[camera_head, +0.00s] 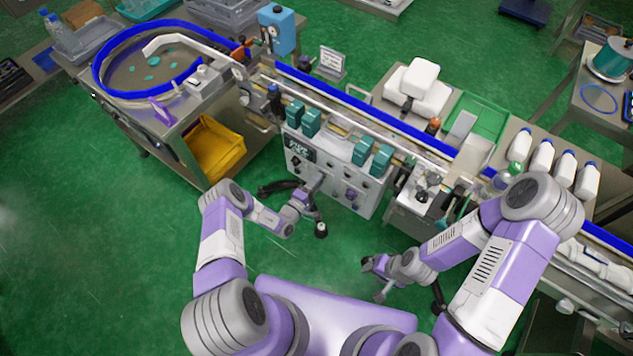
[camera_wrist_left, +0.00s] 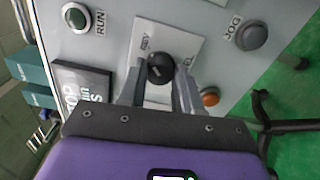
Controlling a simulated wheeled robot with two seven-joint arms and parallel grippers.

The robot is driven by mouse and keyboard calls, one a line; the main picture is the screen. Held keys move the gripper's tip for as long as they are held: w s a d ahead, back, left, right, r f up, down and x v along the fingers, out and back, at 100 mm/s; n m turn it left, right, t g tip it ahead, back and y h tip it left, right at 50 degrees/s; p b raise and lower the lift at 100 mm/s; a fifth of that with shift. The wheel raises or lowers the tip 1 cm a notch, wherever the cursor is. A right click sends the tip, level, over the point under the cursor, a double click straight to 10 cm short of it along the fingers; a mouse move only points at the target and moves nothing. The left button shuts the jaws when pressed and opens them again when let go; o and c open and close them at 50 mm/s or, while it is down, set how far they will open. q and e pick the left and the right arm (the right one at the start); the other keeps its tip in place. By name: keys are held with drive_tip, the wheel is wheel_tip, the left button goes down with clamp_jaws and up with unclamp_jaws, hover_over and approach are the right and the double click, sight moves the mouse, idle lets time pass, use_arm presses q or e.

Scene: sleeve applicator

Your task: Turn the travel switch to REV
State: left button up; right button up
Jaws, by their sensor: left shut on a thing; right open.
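The travel switch (camera_wrist_left: 160,68) is a dark round knob on a white label plate (camera_wrist_left: 180,40) in the left wrist view. The plate reads REV at the upper left of the knob; lettering at the right is partly covered by a finger. My left gripper (camera_wrist_left: 161,75) is shut on the knob, one finger on each side. Which way the knob points is not clear. In the head view my left gripper (camera_head: 316,182) is at the front of the grey control panel (camera_head: 337,180), hiding the switch. My right gripper (camera_head: 374,274) is open, low over the floor and away from the panel.
A green RUN button (camera_wrist_left: 76,17), a grey JOG button (camera_wrist_left: 250,35) and an orange button (camera_wrist_left: 209,97) surround the switch. The conveyor (camera_head: 365,110) runs above the panel.

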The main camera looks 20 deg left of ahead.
use_arm(q)
drive_tip(key=o, duration=1)
drive_tip(key=shift+o, duration=0.2)
drive_tip(key=shift+s, duration=0.1)
drive_tip(key=p+v, duration=0.1)
drive_tip(key=v, duration=0.6)
drive_tip(key=shift+s, duration=0.2)
